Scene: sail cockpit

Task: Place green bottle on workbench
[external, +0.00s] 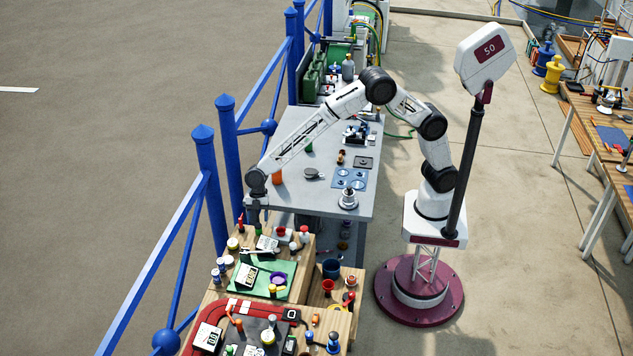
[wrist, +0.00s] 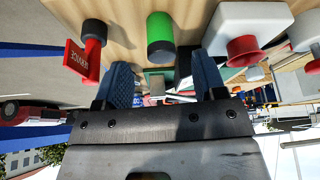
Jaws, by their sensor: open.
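A green bottle (wrist: 160,32) with a dark end shows in the wrist view, near a wooden surface. It lies in line with the gap between my fingers, beyond the fingertips and apart from them. My gripper (wrist: 164,78) is open, with its two blue fingers spread and nothing between them. A grey table (external: 322,203) stands behind the wooden bench.
A red "SERVICE" tag (wrist: 84,62) on a dark-capped item is left of the bottle. A white block with a red knob (wrist: 243,50) is to its right. Several small items crowd the wooden bench. A blue railing (external: 208,160) runs along its left.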

